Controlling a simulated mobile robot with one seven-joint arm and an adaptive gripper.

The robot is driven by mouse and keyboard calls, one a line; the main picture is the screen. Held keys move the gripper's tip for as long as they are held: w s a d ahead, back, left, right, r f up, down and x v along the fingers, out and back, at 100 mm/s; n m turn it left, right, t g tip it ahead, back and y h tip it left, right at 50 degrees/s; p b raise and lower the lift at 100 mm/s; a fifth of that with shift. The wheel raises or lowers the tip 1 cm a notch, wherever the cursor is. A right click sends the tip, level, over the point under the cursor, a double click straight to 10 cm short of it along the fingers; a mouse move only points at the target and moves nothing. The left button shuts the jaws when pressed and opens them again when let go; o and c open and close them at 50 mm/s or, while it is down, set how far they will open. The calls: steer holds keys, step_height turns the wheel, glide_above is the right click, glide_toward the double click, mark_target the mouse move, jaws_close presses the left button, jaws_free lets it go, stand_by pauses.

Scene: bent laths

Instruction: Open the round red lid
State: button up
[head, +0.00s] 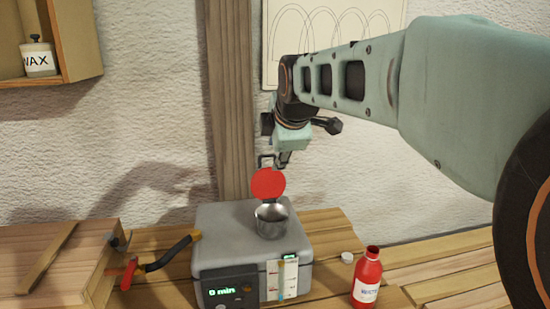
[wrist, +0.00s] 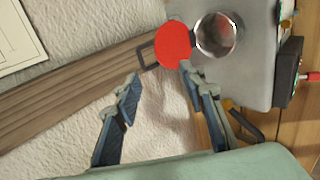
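The round red lid (head: 268,184) stands raised at the back of a round metal opening (head: 271,222) on top of a grey box, leaving the opening uncovered. In the wrist view the lid (wrist: 173,44) lies beside the metal opening (wrist: 215,35), with a dark square loop (wrist: 146,56) at its outer edge. My gripper (head: 280,160) is just above the lid in the head view. In the wrist view my gripper (wrist: 160,77) has its fingers spread with nothing between them, the right fingertip close to the lid's edge. Whether it touches the lid, I cannot tell.
The grey box (head: 225,235) shows "0 min" on its front display. A red bottle (head: 367,280) and a white cap (head: 347,257) stand to its right. A black bent piece with an orange end (head: 170,252) lies left. A wooden post (head: 232,100) is behind.

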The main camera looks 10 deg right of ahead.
steer(key=s+r+b, duration=0.1)
steer(key=s+r, duration=0.1)
steer(key=s, duration=0.5)
steer(key=shift+s+r, duration=0.3)
steer(key=shift+s, duration=0.1)
steer(key=shift+a, duration=0.1)
steer(key=s+f+m+g, duration=0.4)
steer(key=s+f+m, duration=1.3)
steer(key=s+f, duration=0.25)
step_height(320, 180, up, 14)
steer(key=s+m+p, duration=0.1)
steer(key=p, duration=1.3)
steer(key=shift+s, duration=0.2)
